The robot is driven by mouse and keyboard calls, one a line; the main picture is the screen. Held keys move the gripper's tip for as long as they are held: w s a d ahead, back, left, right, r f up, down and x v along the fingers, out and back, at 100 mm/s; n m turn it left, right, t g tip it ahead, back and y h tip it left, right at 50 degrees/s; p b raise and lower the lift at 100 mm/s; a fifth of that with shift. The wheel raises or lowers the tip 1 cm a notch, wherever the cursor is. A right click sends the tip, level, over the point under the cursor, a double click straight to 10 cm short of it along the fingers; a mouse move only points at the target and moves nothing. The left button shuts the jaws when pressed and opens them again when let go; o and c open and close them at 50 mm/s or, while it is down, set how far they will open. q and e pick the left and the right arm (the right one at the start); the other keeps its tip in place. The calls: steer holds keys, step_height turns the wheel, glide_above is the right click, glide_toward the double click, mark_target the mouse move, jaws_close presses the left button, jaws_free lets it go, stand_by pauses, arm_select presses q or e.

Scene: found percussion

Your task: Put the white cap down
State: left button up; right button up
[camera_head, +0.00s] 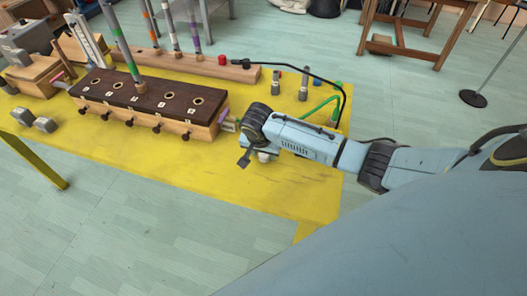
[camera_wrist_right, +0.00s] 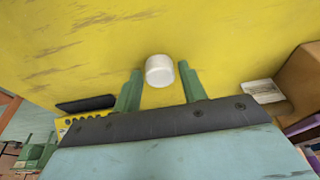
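The white cap (camera_wrist_right: 159,70) is a short white cylinder against the yellow tabletop (camera_wrist_right: 215,30) in the right wrist view. It lies between and slightly beyond the green fingertips of my right gripper (camera_wrist_right: 159,78), with a narrow gap showing on each side. The right gripper is open. In the head view the right gripper (camera_head: 250,160) points down low over the yellow table, and a bit of the white cap (camera_head: 264,157) shows beside it. I cannot tell whether the cap rests flat on the table. My left gripper is not in view.
A wooden box with a dark, holed top (camera_head: 150,97) stands left of the right gripper, with a striped tube upright in it. A long wooden bar (camera_head: 190,65) with tubes lies behind. A green bent piece (camera_head: 318,110) is near my arm. The yellow table's front is clear.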

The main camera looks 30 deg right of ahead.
steer(key=shift+o, duration=0.7)
steer(key=shift+r, duration=0.2)
steer(key=p+v, duration=0.2)
steer(key=v, duration=1)
steer(key=shift+p, duration=0.4)
